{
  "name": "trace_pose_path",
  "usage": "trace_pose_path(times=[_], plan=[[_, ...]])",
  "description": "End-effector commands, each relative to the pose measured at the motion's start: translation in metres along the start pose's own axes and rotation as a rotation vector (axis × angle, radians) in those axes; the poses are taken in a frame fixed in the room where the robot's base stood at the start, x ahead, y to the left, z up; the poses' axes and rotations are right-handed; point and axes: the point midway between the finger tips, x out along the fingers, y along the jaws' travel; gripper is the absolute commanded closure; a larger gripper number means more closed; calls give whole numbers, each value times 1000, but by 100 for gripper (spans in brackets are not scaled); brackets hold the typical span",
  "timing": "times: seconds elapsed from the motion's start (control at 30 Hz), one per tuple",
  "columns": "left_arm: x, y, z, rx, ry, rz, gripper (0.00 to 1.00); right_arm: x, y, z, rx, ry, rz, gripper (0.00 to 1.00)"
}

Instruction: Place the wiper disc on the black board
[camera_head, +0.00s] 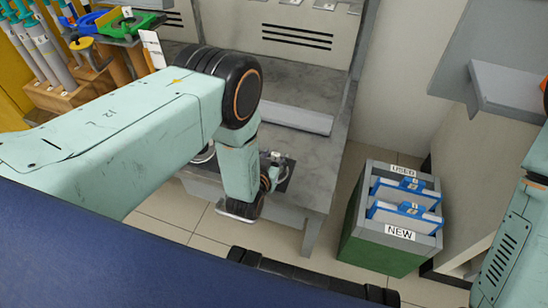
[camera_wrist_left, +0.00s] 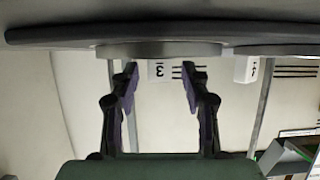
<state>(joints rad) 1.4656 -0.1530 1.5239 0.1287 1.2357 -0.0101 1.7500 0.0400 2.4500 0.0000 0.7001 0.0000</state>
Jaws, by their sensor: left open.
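My left gripper (camera_head: 270,180) hangs low at the table's front edge, partly hidden by its own wrist. In the left wrist view its two fingers (camera_wrist_left: 159,72) are apart with nothing between them. A black board (camera_head: 287,180) shows in part on the table beside the gripper, with a small pale piece over it. In the wrist view a flat dark piece (camera_wrist_left: 60,36) with a grey raised part (camera_wrist_left: 160,49) lies just beyond the fingertips. I cannot tell whether this piece is the board or the wiper disc. My right gripper is out of view.
The grey table (camera_head: 318,165) has a pale bar (camera_head: 295,118) at the back. A green crate (camera_head: 385,245) with blue-and-white items, marked USED and NEW, stands on the floor at right.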

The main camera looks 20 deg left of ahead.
Motion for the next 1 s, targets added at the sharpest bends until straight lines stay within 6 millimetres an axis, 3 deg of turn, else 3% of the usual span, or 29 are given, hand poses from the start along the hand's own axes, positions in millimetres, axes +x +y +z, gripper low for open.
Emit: trace_pose_path(times=[0.4,0.6,1.0], plan=[[-78,0,-3,0,-4,0,54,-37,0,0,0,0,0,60],[-108,0,-3,0,-2,1,54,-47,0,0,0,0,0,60],[-121,0,0,0,-5,0,54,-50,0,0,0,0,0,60]])
